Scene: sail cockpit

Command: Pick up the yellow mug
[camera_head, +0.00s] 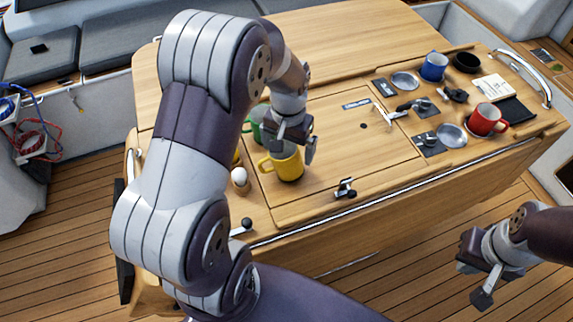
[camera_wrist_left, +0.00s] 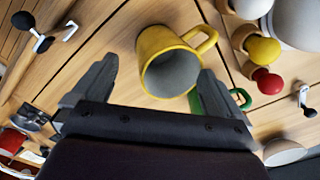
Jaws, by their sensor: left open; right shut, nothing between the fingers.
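The yellow mug (camera_head: 286,163) stands on the wooden table top, with its handle toward the left in the head view. My left gripper (camera_head: 292,142) is above and just behind it, partly in front of the green mug. In the left wrist view the yellow mug (camera_wrist_left: 172,62) lies beyond and between the open fingers of my left gripper (camera_wrist_left: 155,85), its grey inside facing the camera. Whether the fingers touch it I cannot tell. My right gripper (camera_head: 480,276) is shut and empty, off the table's front edge at the lower right.
A green mug (camera_head: 256,122) is close behind the yellow mug; its handle shows in the left wrist view (camera_wrist_left: 240,97). A white egg-like piece (camera_head: 239,177) stands left. A blue mug (camera_head: 433,67) and a red mug (camera_head: 487,119) are at the right.

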